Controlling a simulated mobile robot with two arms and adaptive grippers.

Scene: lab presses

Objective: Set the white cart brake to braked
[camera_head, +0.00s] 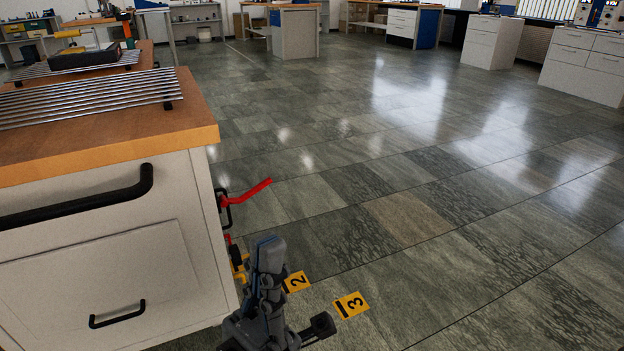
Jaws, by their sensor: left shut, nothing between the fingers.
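The white cart (110,260) stands at the left, with a wooden top, a long black handle and a drawer front. A red lever (246,193) on a black bracket sticks out from the cart's right side and slants up to the right. My left gripper (268,245) is in front of and below the lever, near the cart's right side. Its fingers point up, shut and empty, apart from the lever in the picture. Small red and yellow parts (238,262) show low on the cart's side, partly hidden behind the gripper. My right gripper is out of view.
Yellow tags marked 2 (296,282) and 3 (351,304) show right of the gripper. The tiled floor (400,180) to the right is clear. Benches and cabinets (492,42) line the back.

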